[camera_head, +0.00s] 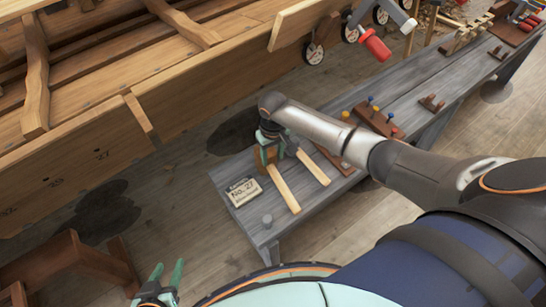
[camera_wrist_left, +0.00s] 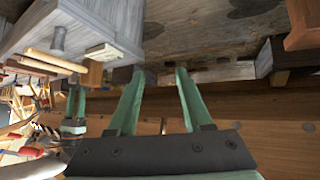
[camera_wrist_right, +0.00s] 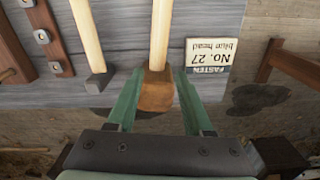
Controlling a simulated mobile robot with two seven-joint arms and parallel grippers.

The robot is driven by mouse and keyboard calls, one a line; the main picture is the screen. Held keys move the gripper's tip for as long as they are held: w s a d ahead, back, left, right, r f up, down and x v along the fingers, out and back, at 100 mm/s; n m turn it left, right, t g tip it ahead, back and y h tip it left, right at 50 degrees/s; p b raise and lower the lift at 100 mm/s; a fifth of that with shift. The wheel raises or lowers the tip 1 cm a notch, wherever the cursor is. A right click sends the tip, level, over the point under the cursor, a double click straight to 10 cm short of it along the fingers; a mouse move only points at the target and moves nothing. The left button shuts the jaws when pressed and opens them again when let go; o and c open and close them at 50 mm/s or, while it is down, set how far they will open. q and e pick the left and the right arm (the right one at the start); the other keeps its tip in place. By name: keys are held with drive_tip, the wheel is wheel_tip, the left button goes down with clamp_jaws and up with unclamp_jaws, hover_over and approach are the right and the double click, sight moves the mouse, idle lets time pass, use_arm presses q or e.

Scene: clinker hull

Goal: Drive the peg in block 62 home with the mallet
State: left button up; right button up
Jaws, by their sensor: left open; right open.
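The mallet lies on the grey bench (camera_head: 240,215). Its pale handle (camera_head: 282,188) points toward the bench's front edge, and its brown head (camera_wrist_right: 156,95) shows in the right wrist view. My right gripper (camera_wrist_right: 155,73) is open, with one finger on each side of the mallet head; whether they touch it I cannot tell. My left gripper (camera_head: 166,270) is open and empty, low at the left of the head view, away from the bench. No block marked 62 is readable. A rack of coloured pegs (camera_head: 378,120) stands further along the bench.
A card (camera_head: 243,191) reading No. 27 lies beside the mallet. A hammer with a pale handle (camera_head: 313,166) and grey head (camera_wrist_right: 97,82) lies on its other side. A grey cylinder (camera_head: 267,220) stands near the bench end. The wooden hull (camera_head: 200,95) rises behind.

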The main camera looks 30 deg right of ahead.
sight(273, 170)
drive_tip(key=shift+d, duration=0.15)
drive_tip(key=shift+f, duration=0.2)
wheel_tip(273, 170, down, 6)
drive_tip(key=b, duration=0.7)
drive_tip(key=shift+f+b, duration=0.2)
drive_tip(key=shift+b, duration=0.2)
drive_tip(key=shift+f, duration=0.85)
use_arm(q)
drive_tip(key=shift+t, duration=0.4)
drive_tip(key=shift+w+a+f, duration=0.1)
drive_tip(key=shift+a+f, duration=0.05)
drive_tip(key=shift+f, duration=0.6)
drive_tip(key=shift+w+a+f, duration=0.1)
drive_tip(key=shift+a+f, duration=0.1)
drive_tip(key=shift+f, duration=0.6)
drive_tip(key=shift+w+a+f, duration=0.1)
drive_tip(key=shift+a+f, duration=0.05)
drive_tip(key=shift+f, duration=0.6)
use_arm(e)
drive_tip(key=shift+f, duration=0.15)
drive_tip(key=c, duration=0.7)
use_arm(q)
drive_tip(key=shift+d+f, duration=0.1)
drive_tip(key=shift+d, duration=0.1)
use_arm(e)
clamp_jaws()
